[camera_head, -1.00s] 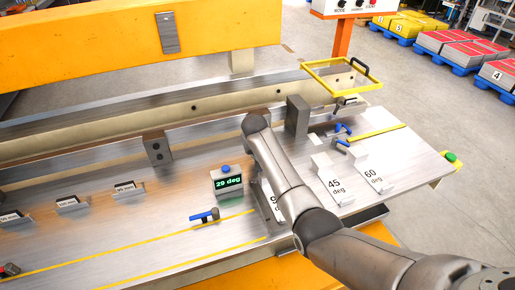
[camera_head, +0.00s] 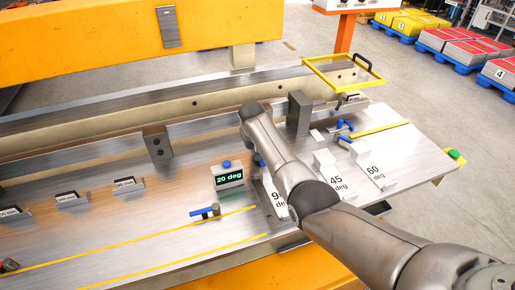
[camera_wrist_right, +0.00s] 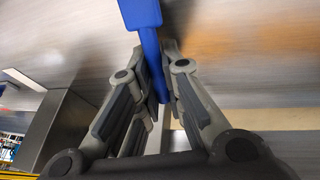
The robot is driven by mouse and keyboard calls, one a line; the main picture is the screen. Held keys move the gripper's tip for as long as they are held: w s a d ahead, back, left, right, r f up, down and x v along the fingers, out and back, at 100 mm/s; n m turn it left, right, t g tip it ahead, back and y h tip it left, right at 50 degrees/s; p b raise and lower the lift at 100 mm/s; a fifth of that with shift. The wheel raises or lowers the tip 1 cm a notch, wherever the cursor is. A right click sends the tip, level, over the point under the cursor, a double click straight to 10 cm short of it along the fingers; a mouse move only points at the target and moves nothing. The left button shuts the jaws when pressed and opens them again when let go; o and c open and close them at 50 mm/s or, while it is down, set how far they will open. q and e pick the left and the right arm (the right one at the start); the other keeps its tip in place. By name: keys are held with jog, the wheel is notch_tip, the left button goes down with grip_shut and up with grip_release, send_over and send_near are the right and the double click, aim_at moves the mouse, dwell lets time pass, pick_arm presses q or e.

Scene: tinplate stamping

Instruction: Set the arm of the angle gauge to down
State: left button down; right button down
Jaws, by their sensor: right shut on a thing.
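The angle gauge (camera_head: 229,179) is a small grey box with a blue knob on top, standing on the metal table. Its green display reads 20 deg. In the right wrist view a blue bar (camera_wrist_right: 141,14), which looks like the gauge's arm, runs down between the fingers of my right gripper (camera_wrist_right: 158,66). The gripper is shut on it. In the head view my right arm hides this gripper and most of the bar; a small blue bit shows beside the arm. My left gripper is in neither view.
White blocks marked 45 (camera_head: 338,180) and 60 (camera_head: 375,172) stand right of my arm; another is partly hidden by it. A blue-handled clamp (camera_head: 206,212) lies in front of the gauge. A dark upright block (camera_head: 299,113) stands behind. Small labelled blocks sit at left.

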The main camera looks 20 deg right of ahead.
jog(key=c, duration=1.5)
grip_release()
jog(key=shift+v, duration=5.95)
